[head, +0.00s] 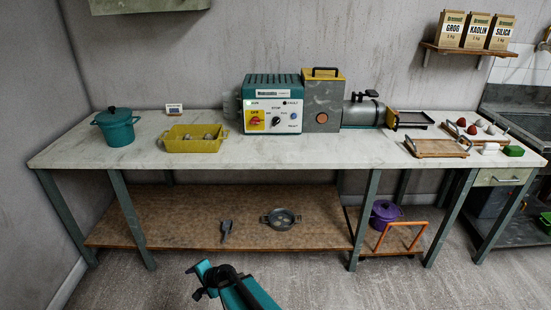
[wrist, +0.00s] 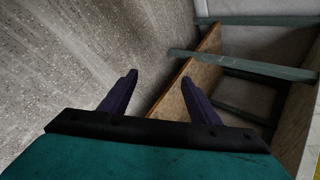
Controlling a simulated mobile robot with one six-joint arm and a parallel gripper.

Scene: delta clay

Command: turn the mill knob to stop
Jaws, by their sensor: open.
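The mill is a teal and grey machine (head: 272,105) standing on the long workbench against the back wall. Its white front panel (head: 272,120) carries a black knob (head: 276,121), a red control on a yellow plate (head: 255,121) and small buttons. The knob's exact setting is too small to read. My gripper shows in the wrist view (wrist: 158,85) with its two dark fingers apart and nothing between them. It is low in front of the bench, over the floor, well away from the panel. In the head view my teal arm is at the bottom centre, and the fingertips are not clear there.
On the bench top (head: 190,150) stand a teal pot (head: 116,127), a yellow tray (head: 193,145), and wooden trays (head: 437,148) at right. The lower shelf (head: 180,215) holds a scoop (head: 226,229) and a metal pan (head: 281,218). Bench legs (head: 364,215) stand at the front. The bench in front of the mill is clear.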

